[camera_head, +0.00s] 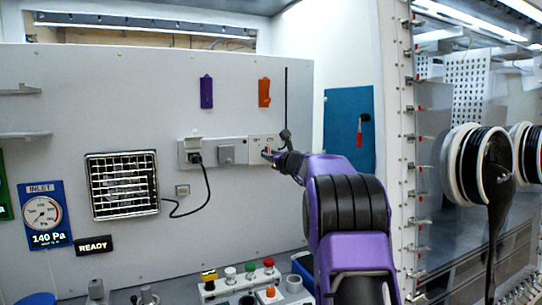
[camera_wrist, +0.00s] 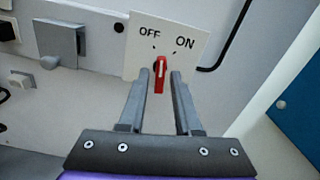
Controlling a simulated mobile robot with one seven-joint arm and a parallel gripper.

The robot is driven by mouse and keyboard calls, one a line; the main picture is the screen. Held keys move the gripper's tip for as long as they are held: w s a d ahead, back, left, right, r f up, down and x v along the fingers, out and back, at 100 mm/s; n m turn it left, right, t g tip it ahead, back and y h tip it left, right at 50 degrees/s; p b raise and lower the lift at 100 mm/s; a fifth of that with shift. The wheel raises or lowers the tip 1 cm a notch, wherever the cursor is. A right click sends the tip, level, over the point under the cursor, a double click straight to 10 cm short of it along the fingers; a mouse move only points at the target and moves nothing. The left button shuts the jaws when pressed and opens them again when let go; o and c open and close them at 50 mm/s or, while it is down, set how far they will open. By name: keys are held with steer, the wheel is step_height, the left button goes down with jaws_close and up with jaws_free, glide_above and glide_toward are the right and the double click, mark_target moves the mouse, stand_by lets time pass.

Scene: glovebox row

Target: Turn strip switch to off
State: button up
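The strip switch is a white plate (camera_wrist: 190,42) marked OFF on the left and ON on the right, with a red lever (camera_wrist: 159,76). In the wrist view the lever looks roughly upright in the picture; which mark it is set to I cannot tell for sure. My gripper (camera_wrist: 160,74) is open, with one finger on each side of the lever and small gaps showing. Whether the fingertips touch the plate is unclear. In the head view the switch plate (camera_head: 260,141) is at the right end of the wall strip, its lower part mostly hidden by my gripper (camera_head: 270,155).
Left of the switch on the strip are a grey square cover (camera_head: 226,154) and a socket with a black plug (camera_head: 195,157) and hanging cord. Purple (camera_head: 206,92) and orange (camera_head: 264,92) tags hang above. A panel with coloured buttons (camera_head: 240,282) stands below.

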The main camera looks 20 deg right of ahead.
jaws_close()
steer(key=shift+m, duration=0.9)
steer(key=shift+o, duration=1.4)
jaws_free()
steer(key=shift+s, duration=0.1)
steer(key=s+b, duration=0.3)
steer(key=s, duration=1.4)
steer(key=shift+d, duration=0.3)
